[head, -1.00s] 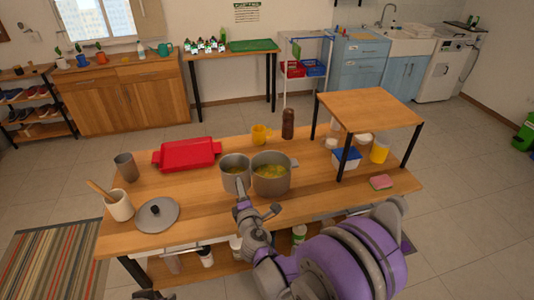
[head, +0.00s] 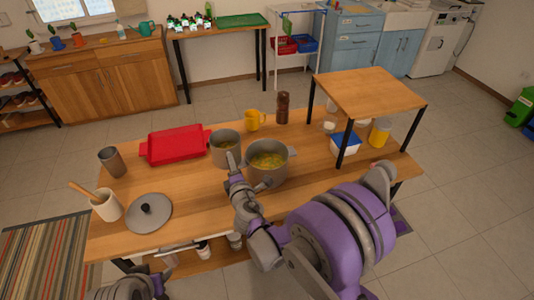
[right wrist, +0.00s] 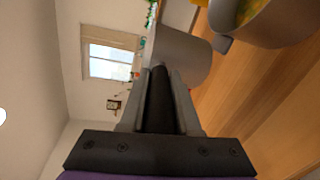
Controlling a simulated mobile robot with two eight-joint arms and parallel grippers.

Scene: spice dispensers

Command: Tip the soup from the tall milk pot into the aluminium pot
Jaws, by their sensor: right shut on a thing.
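The tall milk pot (head: 226,153) is the smaller grey pot, close to the left of the aluminium pot. My right gripper (head: 236,181) is shut on its dark handle (right wrist: 160,100). The milk pot looks near upright, and its wall (right wrist: 185,58) fills the middle of the right wrist view. Some yellowish soup shows inside it. The wider aluminium pot (head: 268,176) stands on the table with yellow soup in it, and shows at the top right of the wrist view (right wrist: 265,30). My left arm shows only at the bottom left edge; its gripper is out of view.
A raised shelf (head: 370,97) stands at right.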

